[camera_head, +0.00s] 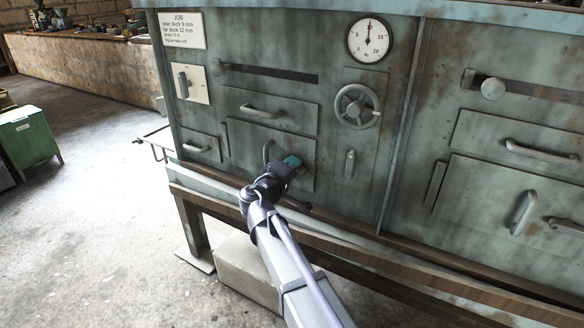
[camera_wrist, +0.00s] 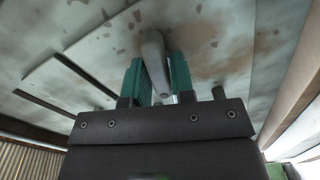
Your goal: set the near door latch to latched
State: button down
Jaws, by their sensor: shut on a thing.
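The lower left door (camera_head: 240,142) is a grey-green panel with a curved pull handle (camera_head: 267,150). My gripper (camera_head: 291,162), with teal fingers, is at this door's right side, just right of the pull handle. In the wrist view, my gripper (camera_wrist: 160,75) is shut on a rounded grey lever (camera_wrist: 153,48), which looks like the door latch. The lever lies between the two fingers and meets the stained panel. In the head view my gripper hides the latch, so I cannot tell its angle or whether it is latched.
A handwheel (camera_head: 357,106) and a small upright lever (camera_head: 350,164) are right of my gripper. A drawer handle (camera_head: 262,111) is above. A wooden ledge (camera_head: 330,232) runs below. The right bay has its own door handle (camera_head: 523,212) and latch lever (camera_head: 567,226).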

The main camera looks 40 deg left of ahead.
jog(key=shift+n, duration=1.7)
jog(key=c, duration=1.1)
grip_release()
jog(key=shift+o, duration=0.2)
jog(key=s+d, duration=0.1)
jog(key=s, duration=0.9)
jog(key=shift+s+d, duration=0.25)
jog(key=shift+s, duration=0.1)
jog(key=shift+d+f, duration=0.1)
